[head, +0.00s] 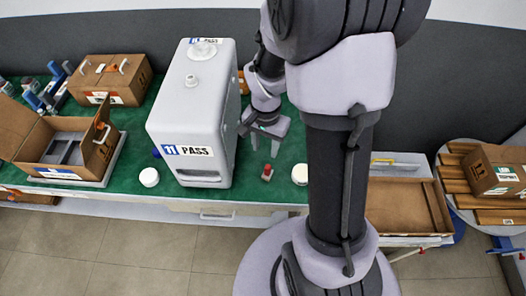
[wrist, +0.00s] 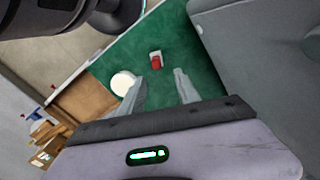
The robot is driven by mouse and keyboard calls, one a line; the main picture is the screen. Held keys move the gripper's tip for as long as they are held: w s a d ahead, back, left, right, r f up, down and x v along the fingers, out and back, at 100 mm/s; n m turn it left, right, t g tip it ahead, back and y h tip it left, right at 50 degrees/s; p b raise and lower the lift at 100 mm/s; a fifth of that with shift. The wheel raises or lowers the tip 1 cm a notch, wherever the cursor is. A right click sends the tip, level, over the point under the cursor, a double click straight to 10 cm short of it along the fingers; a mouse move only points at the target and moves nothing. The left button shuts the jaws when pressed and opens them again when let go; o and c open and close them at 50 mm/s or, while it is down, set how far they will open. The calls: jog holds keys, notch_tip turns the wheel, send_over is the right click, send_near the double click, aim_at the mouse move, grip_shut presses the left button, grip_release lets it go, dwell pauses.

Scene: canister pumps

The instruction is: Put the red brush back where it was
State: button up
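The red brush (head: 267,172), a small red piece with a pale part, is on the green bench top (head: 130,190) just right of the large grey canister. It also shows in the wrist view (wrist: 155,61), beyond and between my fingertips. My gripper (head: 264,148) is above the bench, right of the canister, fingers pointing down. In the wrist view my gripper (wrist: 158,80) is open, with nothing between its fingers; the brush is apart from them.
The grey canister (head: 190,110) stands close on the left. White round caps (head: 149,177) (head: 300,174) are on the bench. An open carton (head: 60,150) and a closed box (head: 110,80) are at left. A shallow brown tray (head: 400,208) and a boxed pallet (head: 497,172) are at right.

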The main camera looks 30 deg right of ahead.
jog(key=s+a+r+n+t, duration=0.2)
jog(key=s+a+r, duration=0.1)
jog(key=r, duration=0.4)
jog(key=s+a+r+n+t+y, duration=0.1)
jog(key=s+a+r+n+t, duration=0.1)
jog(key=s+a+r, duration=0.2)
jog(key=s+a+r+n+t+y, duration=0.1)
jog(key=s+a+r+n, duration=0.1)
jog(key=s+a+r, duration=0.2)
jog(key=a+r, duration=0.3)
jog(key=r, duration=0.3)
jog(key=shift+s+a+n+t, duration=0.15)
jog(key=shift+a+n+t, duration=0.1)
jog(key=shift+n+t, duration=0.15)
notch_tip(320, 180, down, 4)
jog(key=b, duration=0.4)
jog(key=shift+r, duration=0.15)
